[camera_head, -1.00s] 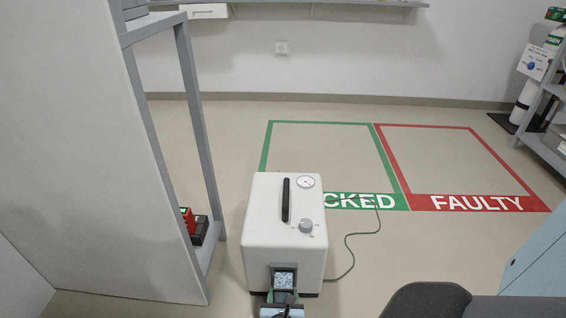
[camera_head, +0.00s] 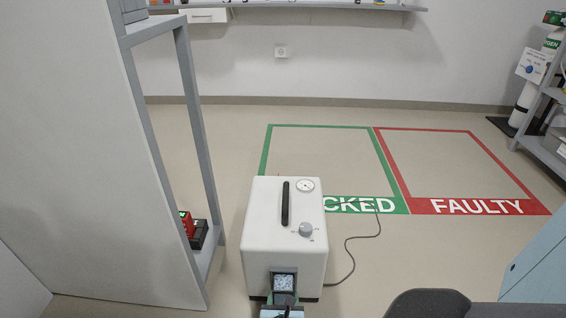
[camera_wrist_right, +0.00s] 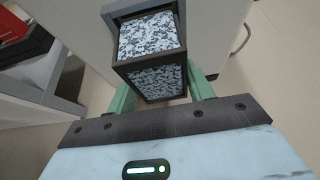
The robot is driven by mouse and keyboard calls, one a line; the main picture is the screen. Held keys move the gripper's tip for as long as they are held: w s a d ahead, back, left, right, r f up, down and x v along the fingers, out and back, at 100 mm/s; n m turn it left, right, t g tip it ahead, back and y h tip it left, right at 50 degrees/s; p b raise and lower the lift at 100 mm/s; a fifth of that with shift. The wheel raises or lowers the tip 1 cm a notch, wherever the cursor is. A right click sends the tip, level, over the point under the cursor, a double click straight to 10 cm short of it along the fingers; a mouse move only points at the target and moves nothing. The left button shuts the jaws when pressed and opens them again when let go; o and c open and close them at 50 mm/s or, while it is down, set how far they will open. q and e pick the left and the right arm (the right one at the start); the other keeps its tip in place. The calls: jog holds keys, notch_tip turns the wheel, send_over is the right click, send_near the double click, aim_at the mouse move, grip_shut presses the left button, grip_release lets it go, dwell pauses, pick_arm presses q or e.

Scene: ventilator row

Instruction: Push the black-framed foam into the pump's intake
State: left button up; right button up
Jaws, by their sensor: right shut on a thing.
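The pump (camera_head: 287,225) is a white box with a black handle, a gauge and a knob on top. It stands on the floor, and its grey-rimmed intake (camera_head: 284,270) is on the side towards me. The black-framed foam (camera_head: 284,283), speckled grey and white, is at the intake mouth. My right gripper (camera_head: 283,298) is shut on it. In the right wrist view the foam (camera_wrist_right: 155,80) sits between the green fingers of my gripper (camera_wrist_right: 160,95), its far end at the intake rim (camera_wrist_right: 145,8). How deep it sits is unclear. My left gripper is not in view.
A grey rack (camera_head: 200,140) stands to the left, with a red and black item (camera_head: 193,228) on its lower shelf. A cable (camera_head: 352,255) runs from the pump across the floor. Green (camera_head: 265,150) and red (camera_head: 480,145) marked floor areas lie beyond.

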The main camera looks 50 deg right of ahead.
aim_at(283, 299)
jog(key=shift+w+d+b, duration=0.3)
jog(key=shift+w+d, duration=0.25)
jog(key=shift+d, duration=0.1)
dwell(0.3)
dwell(0.6)
jog(key=o, duration=1.1)
jog(key=shift+o, duration=0.2)
jog(key=shift+p+v, duration=1.6)
jog(key=shift+v, duration=2.35)
